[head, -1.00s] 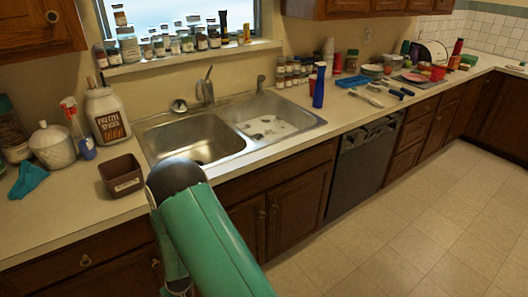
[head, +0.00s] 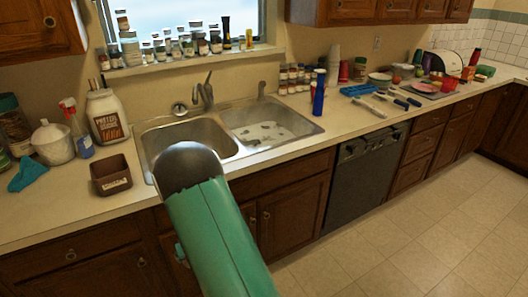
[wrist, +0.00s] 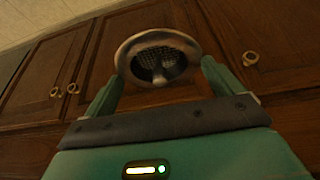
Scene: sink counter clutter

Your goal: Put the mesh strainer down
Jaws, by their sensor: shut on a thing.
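The mesh strainer (wrist: 157,61) shows in the wrist view as a round metal rim with a dark mesh middle. It sits between the two green fingers of my gripper (wrist: 158,80), which is shut on it. Brown cabinet doors fill the view behind it. In the head view my green arm reaches down in front of the counter. The strainer and the fingertips cannot be made out there.
The counter (head: 70,210) holds a brown square container (head: 111,176) at the left, beside the double sink (head: 190,140). A pretzel jar (head: 107,118), a spray bottle and a blue cloth (head: 28,174) crowd the left. A blue bottle (head: 319,92) stands right of the sink.

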